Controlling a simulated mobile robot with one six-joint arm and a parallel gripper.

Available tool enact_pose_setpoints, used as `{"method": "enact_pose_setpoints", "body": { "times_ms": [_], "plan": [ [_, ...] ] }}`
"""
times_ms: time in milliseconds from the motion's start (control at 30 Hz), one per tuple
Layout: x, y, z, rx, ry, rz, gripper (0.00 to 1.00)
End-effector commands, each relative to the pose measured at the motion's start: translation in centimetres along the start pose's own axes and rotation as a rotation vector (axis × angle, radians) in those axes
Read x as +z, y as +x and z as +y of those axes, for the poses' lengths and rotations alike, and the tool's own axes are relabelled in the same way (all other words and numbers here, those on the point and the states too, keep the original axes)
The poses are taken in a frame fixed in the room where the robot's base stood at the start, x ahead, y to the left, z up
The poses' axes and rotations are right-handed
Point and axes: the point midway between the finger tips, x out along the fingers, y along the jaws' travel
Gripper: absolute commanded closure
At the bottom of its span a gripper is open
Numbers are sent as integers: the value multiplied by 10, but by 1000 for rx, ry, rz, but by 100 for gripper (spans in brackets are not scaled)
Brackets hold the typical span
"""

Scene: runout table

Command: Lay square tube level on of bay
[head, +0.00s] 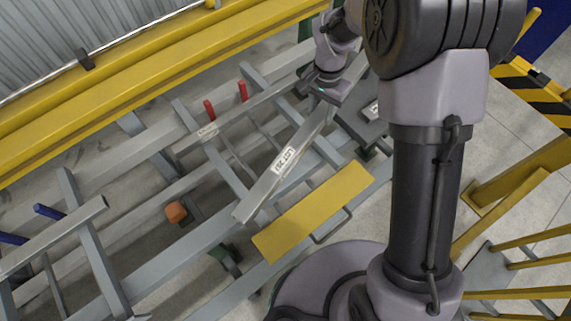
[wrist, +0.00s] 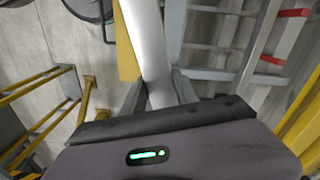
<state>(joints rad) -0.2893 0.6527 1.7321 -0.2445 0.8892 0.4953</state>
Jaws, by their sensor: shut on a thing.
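My gripper (head: 325,88) is shut on a grey square tube (head: 268,184) near its upper right end. The tube carries a white label and slants down to the lower left, over the table's grey rails and beside a yellow plate. In the wrist view the tube (wrist: 148,45) runs up and away from between the two fingers (wrist: 160,92). I cannot tell whether its far end touches the table. The red pegs (head: 243,91) stand at one bay, with a labelled grey bar (head: 225,122) in front. The blue pegs (head: 48,211) stand at another bay on the left.
The yellow plate (head: 313,210) lies at the table's near edge. An orange block (head: 175,212) sits low between the rails. A long yellow beam (head: 130,80) runs along the back. Yellow railings (head: 515,240) stand at the right, above bare floor.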

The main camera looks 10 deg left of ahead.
Motion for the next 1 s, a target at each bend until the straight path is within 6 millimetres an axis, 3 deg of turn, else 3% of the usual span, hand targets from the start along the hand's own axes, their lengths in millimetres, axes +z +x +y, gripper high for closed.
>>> {"method": "enact_pose_setpoints", "body": {
  "times_ms": [100,300,400,600,767,1000],
  "plan": [
    [43,57,-36,6,46,-7,100],
    [128,150,-72,3,159,-6,100],
    [166,186,-76,1,210,-5,100],
    [210,226,-75,-8,279,-3,100],
    [208,236,-74,-12,298,-2,100],
    [147,243,-75,-14,301,-1,100]
  ]
}}
